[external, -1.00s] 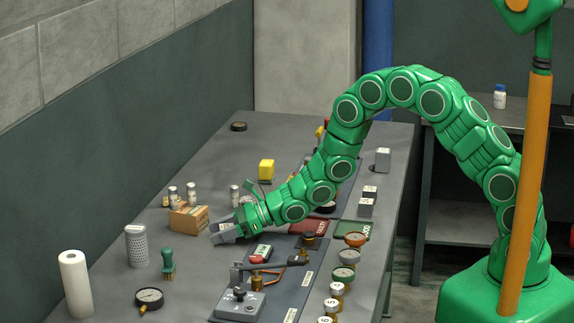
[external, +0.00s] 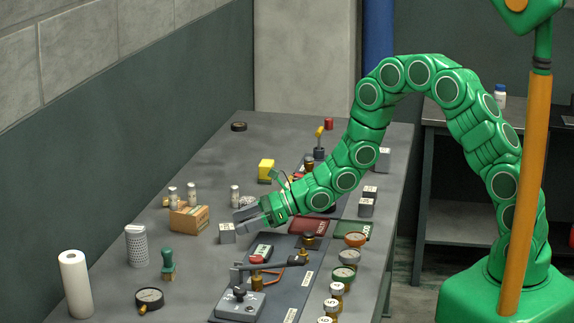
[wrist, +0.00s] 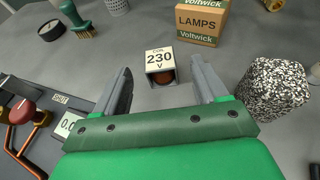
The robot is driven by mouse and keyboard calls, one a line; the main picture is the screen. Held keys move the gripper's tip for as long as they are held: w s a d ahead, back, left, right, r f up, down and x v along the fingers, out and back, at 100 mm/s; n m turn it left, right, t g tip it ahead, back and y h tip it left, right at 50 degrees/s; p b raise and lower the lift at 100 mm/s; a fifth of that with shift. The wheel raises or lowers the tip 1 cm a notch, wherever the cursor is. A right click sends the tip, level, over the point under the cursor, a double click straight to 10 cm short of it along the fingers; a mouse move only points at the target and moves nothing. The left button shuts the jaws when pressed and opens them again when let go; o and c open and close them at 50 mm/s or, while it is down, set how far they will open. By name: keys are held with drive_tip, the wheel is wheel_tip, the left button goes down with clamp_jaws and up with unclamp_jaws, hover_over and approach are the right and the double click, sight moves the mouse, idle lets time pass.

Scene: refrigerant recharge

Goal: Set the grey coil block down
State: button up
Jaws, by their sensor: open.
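The grey coil block (external: 227,232) sits on the bench top near the wooden-brown box. In the wrist view the coil block (wrist: 159,59) shows a white label reading 230 V and a brown round face below it. My gripper (external: 243,217) is open and close by, drawn back from the block. In the wrist view the two fingers of my gripper (wrist: 163,82) stand apart with the block beyond their tips, and nothing is between them.
The Voltwick lamps box (external: 189,219) stands left of the block. A speckled block (wrist: 277,88) is at the right in the wrist view. A panel with a lever and valves (external: 262,282) lies in front. Other grey blocks (external: 366,207) stand at the bench's right.

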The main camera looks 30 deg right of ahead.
drive_tip(key=shift+v, duration=2.6)
drive_tip(key=s+d+r+n+g+y, duration=0.15)
drive_tip(key=s+r+n+g, duration=0.25)
drive_tip(key=s+r+n, duration=0.65)
drive_tip(key=s+d+r+n+g+h, duration=0.2)
drive_tip(key=s+d+r+n+g, duration=0.3)
drive_tip(key=s, duration=0.4)
drive_tip(key=s+d+n+h, duration=0.2)
drive_tip(key=s+d+h, duration=0.2)
drive_tip(key=d, duration=0.7)
drive_tip(key=s+d+r+n+t+h, duration=0.1)
drive_tip(key=s+d+h, duration=0.3)
drive_tip(key=s+d, duration=0.4)
drive_tip(key=s+d+r+n+h, duration=0.1)
drive_tip(key=s+d+n+h, duration=0.3)
drive_tip(key=d, duration=1.1)
drive_tip(key=shift+s+t, duration=0.4)
drive_tip(key=shift+s, duration=0.65)
